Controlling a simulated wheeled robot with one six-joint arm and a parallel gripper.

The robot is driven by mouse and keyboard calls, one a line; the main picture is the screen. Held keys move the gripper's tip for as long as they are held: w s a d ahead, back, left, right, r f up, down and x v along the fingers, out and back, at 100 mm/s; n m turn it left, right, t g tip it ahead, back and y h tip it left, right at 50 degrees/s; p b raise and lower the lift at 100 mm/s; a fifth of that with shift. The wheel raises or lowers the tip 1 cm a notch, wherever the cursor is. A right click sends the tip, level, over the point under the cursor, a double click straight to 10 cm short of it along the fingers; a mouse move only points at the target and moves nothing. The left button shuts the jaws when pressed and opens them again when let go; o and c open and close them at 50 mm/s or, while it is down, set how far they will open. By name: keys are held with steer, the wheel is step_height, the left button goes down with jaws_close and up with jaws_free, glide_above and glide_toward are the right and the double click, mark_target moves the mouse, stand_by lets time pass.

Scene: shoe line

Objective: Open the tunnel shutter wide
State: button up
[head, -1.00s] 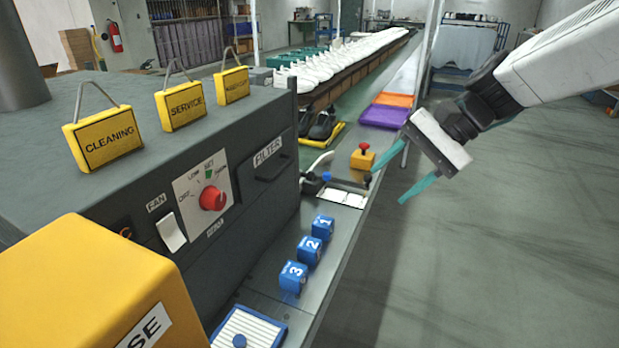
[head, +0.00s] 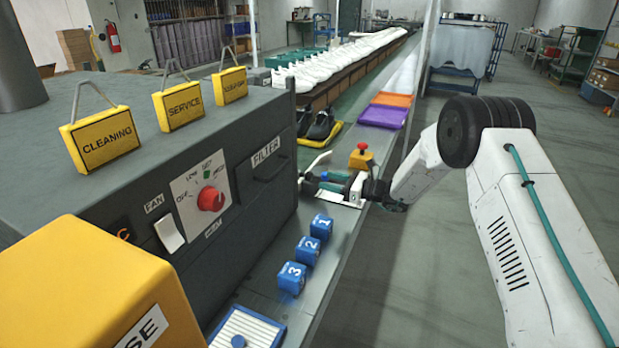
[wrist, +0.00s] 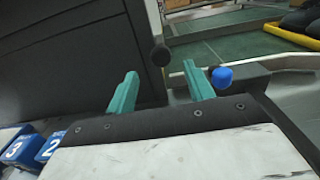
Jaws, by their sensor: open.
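The tunnel is the dark grey box (head: 235,160) on the left, with a control panel on its side. I cannot make out the shutter itself. My gripper (head: 322,183) is low at the tunnel's far right corner, partly hidden by its own wrist. In the wrist view, my gripper (wrist: 161,72) is open, its two teal fingers apart. A black round knob (wrist: 160,56) on a pale rod shows between and just beyond the fingertips; I cannot tell whether they touch it. A pale curved lever (head: 318,160) rises just behind my gripper in the head view.
A blue knob (wrist: 222,77) is close beside the right finger. A yellow box with a red button (head: 361,157) stands beyond my gripper. Blue numbered cubes (head: 307,251) lie along the ledge nearer me. Black shoes (head: 320,124) sit on a yellow tray behind. Open floor lies right.

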mark_target(312, 176)
steer(key=x, duration=0.7)
steer(key=shift+w+a+f, duration=0.15)
steer(key=shift+w+a, duration=0.05)
steer(key=shift+a, duration=0.1)
jaws_close()
